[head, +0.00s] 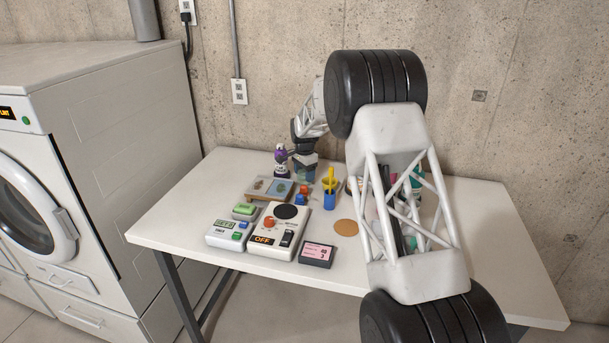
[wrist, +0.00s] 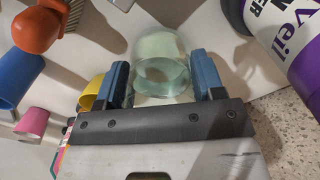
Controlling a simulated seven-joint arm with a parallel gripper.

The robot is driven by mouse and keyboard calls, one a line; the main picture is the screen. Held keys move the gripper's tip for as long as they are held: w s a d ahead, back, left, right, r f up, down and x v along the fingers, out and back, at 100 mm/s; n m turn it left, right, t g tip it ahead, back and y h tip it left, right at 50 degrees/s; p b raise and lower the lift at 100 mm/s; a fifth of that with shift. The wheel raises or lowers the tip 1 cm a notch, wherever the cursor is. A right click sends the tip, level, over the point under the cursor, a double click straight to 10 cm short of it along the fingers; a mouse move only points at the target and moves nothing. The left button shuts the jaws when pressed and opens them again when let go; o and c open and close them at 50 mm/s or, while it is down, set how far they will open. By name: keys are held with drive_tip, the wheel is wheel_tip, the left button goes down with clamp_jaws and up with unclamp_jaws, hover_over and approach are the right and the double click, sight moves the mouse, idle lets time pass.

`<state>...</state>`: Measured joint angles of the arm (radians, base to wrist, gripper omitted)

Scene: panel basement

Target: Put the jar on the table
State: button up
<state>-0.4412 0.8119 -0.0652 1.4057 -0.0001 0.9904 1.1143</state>
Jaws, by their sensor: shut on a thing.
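The jar is clear, pale-green glass; it shows in the wrist view (wrist: 160,48) between the two blue finger pads. My gripper (wrist: 160,75) is shut on it, with one pad against each side. In the head view my gripper (head: 304,159) points down over the far left part of the white table (head: 180,222). The jar (head: 304,176) shows below the fingers there, close to the tabletop. I cannot tell whether its base touches the table. No contents are clear in it.
A purple-and-white bottle (head: 281,160) stands just left of the jar. A framed tray (head: 270,189), orange and blue pieces (head: 302,195) and a blue cup (head: 329,200) stand nearer. Several devices, including a white one (head: 277,231), fill the front left. A round tan coaster (head: 346,227) lies mid-table.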

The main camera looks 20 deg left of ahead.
drive_tip(key=shift+f, duration=0.3)
drive_tip(key=o, duration=1.1)
drive_tip(key=shift+f, duration=0.1)
drive_tip(key=shift+c, duration=0.2)
wheel_tip(320, 180, up, 12)
drive_tip(key=shift+r, duration=0.2)
idle(0.7)
